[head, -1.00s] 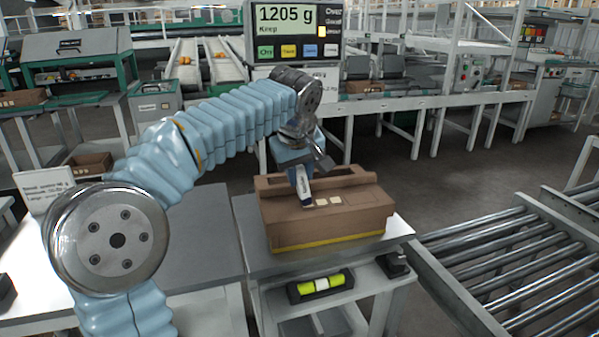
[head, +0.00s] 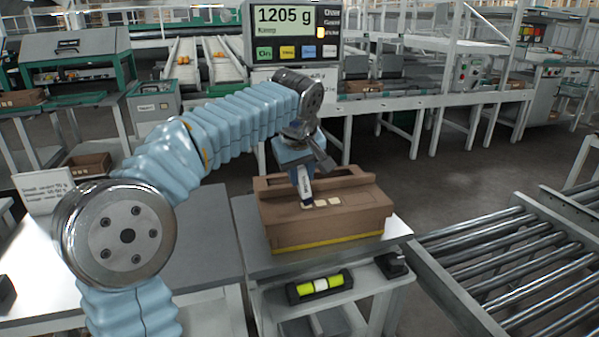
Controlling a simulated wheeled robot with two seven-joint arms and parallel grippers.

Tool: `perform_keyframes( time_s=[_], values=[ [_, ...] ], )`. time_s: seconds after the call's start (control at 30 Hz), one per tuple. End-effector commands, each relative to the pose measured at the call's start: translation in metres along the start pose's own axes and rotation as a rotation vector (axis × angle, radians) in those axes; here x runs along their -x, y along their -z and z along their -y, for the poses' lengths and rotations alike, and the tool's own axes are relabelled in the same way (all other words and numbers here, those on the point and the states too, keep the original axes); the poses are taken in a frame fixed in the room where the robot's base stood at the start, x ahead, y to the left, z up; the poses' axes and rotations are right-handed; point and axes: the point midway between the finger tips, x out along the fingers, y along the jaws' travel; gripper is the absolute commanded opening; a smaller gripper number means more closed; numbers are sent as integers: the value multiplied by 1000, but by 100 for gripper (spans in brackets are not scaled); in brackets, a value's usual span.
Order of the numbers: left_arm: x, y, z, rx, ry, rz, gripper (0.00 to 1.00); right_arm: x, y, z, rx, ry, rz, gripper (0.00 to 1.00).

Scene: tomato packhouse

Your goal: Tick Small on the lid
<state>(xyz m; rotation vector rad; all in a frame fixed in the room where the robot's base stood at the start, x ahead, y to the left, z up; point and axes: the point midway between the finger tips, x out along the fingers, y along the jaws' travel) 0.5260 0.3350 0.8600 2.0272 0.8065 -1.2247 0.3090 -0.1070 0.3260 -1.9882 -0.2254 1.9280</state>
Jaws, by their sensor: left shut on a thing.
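A closed brown cardboard box (head: 325,222) stands on the scale's plate. Its lid (head: 355,196) carries a short row of pale label squares (head: 334,202). My left gripper (head: 304,172) is shut on a marker (head: 305,188), white with a dark blue end, pointing down. The marker's lower end is at the left end of the squares and hides part of the leftmost one. I cannot tell whether the tip touches the lid, and I see no clear mark. My right gripper is not in view.
The scale display (head: 291,30) reads 1205 g. A sign (head: 44,189) with size limits stands on the left table. A spirit level (head: 320,286) lies below the scale plate (head: 400,228). A roller conveyor (head: 510,265) runs at right.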

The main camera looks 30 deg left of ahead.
Motion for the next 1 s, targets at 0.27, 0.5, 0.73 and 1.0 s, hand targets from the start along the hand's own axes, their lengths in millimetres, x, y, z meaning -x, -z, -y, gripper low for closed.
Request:
perform_keyframes(
  time_s=[0.27,0.5,0.73,1.0],
  values=[
    [0,-1,1,0,0,0,0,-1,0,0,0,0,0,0],
    [2,-4,5,-1,1,1,0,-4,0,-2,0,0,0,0],
    [4,-6,8,0,1,1,0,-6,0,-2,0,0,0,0],
    [4,-6,8,0,1,1,0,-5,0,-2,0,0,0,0]
  ],
)
